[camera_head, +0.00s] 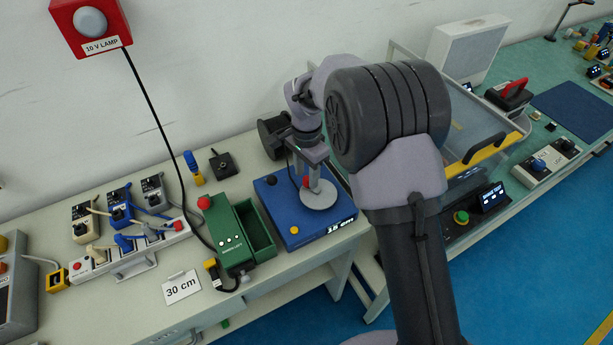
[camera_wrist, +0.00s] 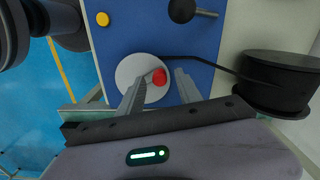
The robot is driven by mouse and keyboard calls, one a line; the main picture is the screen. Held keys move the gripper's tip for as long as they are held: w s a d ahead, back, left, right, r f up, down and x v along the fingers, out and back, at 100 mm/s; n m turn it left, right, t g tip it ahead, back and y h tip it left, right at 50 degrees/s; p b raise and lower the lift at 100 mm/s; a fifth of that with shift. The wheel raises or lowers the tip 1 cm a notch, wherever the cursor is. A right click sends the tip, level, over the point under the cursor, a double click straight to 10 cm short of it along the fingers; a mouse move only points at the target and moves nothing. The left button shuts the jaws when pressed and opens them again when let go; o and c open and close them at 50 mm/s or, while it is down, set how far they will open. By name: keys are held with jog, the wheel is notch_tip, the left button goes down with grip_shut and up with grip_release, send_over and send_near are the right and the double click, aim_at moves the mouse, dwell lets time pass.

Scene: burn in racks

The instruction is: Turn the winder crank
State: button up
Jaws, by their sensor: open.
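The winder is a blue box (camera_head: 276,213) marked "15 cm" on the bench, with a pale grey disc (camera_head: 320,199) on top. A red knob (camera_wrist: 159,77) sits on this disc, which also shows in the wrist view (camera_wrist: 130,72). My gripper (camera_wrist: 161,76) is open above the disc, pointing down. In the wrist view its fingertips lie on either side of the red knob, with gaps beside it. How far down they reach around the knob is hard to tell.
A black spool (camera_wrist: 280,82) stands beside the winder, with a black strand leading to the disc. A green box (camera_head: 228,240) stands close at left.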

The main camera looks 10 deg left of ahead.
notch_tip(320, 180, up, 15)
jog(key=p, duration=0.4)
jog(key=s+d+r+n+t+y+b, duration=0.2)
jog(key=s+d+r+t+b, duration=0.1)
jog(key=s+d+r, duration=0.75)
jog(key=s+d+f+n+t+b, duration=0.1)
jog(key=s+d+f, duration=0.1)
jog(key=s, duration=0.6)
jog(key=s+d+f+n+t+b, duration=0.1)
jog(key=s+d, duration=0.2)
jog(key=s, duration=0.6)
jog(key=shift+s+f+t, duration=0.15)
jog(key=shift+f+t, duration=0.2)
jog(key=shift+t, duration=0.05)
jog(key=shift+n, duration=0.3)
